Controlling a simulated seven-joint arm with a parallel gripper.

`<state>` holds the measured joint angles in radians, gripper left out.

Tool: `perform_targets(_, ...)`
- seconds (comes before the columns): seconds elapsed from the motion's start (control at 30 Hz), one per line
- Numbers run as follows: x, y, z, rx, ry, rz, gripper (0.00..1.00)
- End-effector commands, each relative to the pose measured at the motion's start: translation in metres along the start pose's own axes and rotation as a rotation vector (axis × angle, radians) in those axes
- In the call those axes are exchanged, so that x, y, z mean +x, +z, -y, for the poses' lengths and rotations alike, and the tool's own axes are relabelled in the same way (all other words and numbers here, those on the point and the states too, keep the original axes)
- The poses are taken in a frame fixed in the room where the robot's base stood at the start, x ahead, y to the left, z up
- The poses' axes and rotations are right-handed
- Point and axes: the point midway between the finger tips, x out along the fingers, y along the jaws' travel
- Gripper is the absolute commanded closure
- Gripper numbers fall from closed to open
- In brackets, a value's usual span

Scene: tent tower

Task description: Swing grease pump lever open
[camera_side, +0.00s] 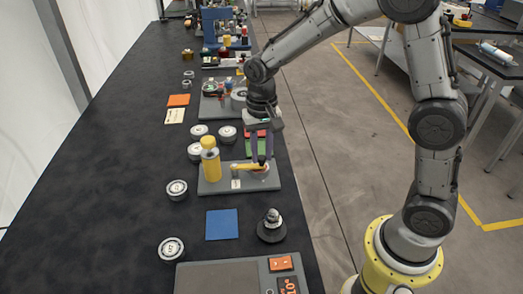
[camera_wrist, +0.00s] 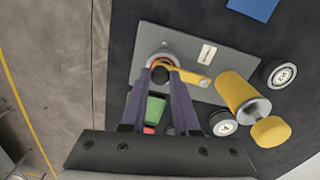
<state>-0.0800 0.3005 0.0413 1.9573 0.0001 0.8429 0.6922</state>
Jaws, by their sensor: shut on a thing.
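The grease pump stands on a grey base plate (camera_side: 213,187), with an upright yellow cylinder (camera_side: 211,168) at its left. A yellow lever (camera_side: 244,167) lies across the plate between the cylinder and a round mount at the right. The wrist view shows the lever (camera_wrist: 196,81), the yellow cylinder (camera_wrist: 238,92) and the grey round mount (camera_wrist: 181,42). My gripper (camera_side: 262,163) is low over the plate's right part. The fingers partly hide the lever and the mount.
Green and red blocks (camera_side: 257,146) lie close behind the plate. Round grey weights (camera_side: 177,189) stand around it. A blue square (camera_side: 222,224) and a dark knobbed weight (camera_side: 271,226) are in front. A scale (camera_side: 220,278) is nearest; the table's right edge is close.

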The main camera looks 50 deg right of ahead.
Motion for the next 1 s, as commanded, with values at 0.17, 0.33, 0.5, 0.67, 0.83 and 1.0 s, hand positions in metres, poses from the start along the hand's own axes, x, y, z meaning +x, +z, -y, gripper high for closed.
perform_targets(0.17,-0.002,0.007,0.002,0.101,-0.002,-0.003,1.0)
perform_targets(0.33,-0.002,0.016,0.006,0.245,-0.001,-0.003,1.0)
perform_targets(0.5,-0.002,0.025,0.012,0.405,-0.003,-0.003,1.0)
perform_targets(0.67,-0.002,0.034,0.019,0.557,-0.002,-0.002,1.0)
perform_targets(0.83,-0.002,0.041,0.028,0.718,-0.003,-0.002,1.0)
perform_targets(1.0,-0.002,0.047,0.038,0.879,-0.002,-0.001,1.0)
